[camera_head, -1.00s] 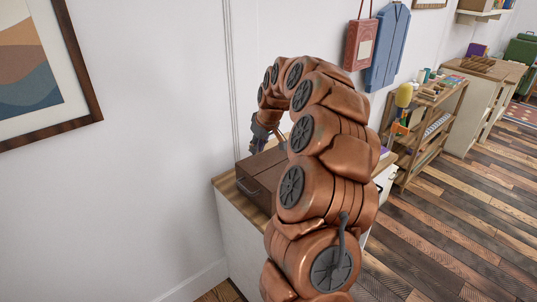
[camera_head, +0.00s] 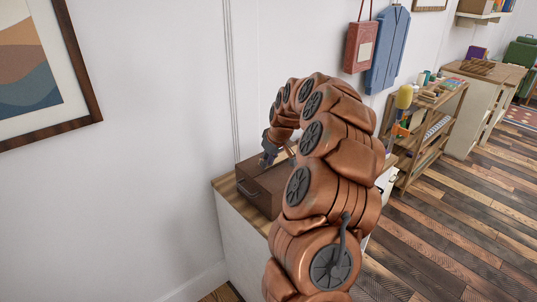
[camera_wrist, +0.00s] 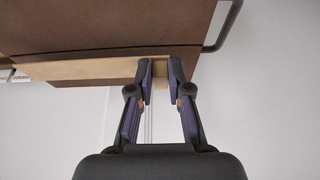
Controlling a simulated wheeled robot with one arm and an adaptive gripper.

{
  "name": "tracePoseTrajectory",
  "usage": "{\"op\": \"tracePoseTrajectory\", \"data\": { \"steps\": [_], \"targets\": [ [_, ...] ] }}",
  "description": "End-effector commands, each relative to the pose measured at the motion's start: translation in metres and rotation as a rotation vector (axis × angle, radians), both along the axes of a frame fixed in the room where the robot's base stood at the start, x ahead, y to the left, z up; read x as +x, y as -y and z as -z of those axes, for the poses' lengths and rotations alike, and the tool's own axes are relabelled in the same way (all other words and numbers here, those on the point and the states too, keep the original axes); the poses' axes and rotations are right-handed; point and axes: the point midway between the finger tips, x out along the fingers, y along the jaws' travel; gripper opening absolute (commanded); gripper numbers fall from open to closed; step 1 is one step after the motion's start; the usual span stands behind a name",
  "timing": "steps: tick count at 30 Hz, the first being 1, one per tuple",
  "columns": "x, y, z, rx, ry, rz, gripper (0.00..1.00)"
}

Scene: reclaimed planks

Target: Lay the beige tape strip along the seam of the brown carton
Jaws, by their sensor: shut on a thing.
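The brown carton (camera_head: 262,191) stands on a wood-topped cabinet against the wall, partly hidden behind my arm. In the wrist view, the carton (camera_wrist: 110,28) fills the top, with a dark seam line across it. My gripper (camera_wrist: 160,72) is shut on the end of a beige strip (camera_wrist: 85,69), which runs left from the fingertips beside the carton's edge. I cannot tell whether the strip touches the carton. In the head view, my gripper (camera_head: 266,160) is close over the carton's top, pointing down.
A dark handle (camera_wrist: 222,28) sticks out at the carton's right end in the wrist view. The wall is close beside the cabinet (camera_head: 232,205). A wooden shelf rack (camera_head: 432,125) with small items stands to the right. The plank floor on the right is clear.

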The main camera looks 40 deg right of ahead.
Motion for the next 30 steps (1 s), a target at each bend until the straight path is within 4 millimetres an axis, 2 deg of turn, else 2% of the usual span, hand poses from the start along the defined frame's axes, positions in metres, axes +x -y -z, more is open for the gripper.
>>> {"op": "tracePoseTrajectory", "data": {
  "steps": [6, 30],
  "targets": [
    [-0.001, -0.001, 0.014, 0.003, -0.003, -0.001, 0.0],
    [0.0, 0.0, 0.021, 0.001, -0.001, 0.0, 0.0]
  ]
}}
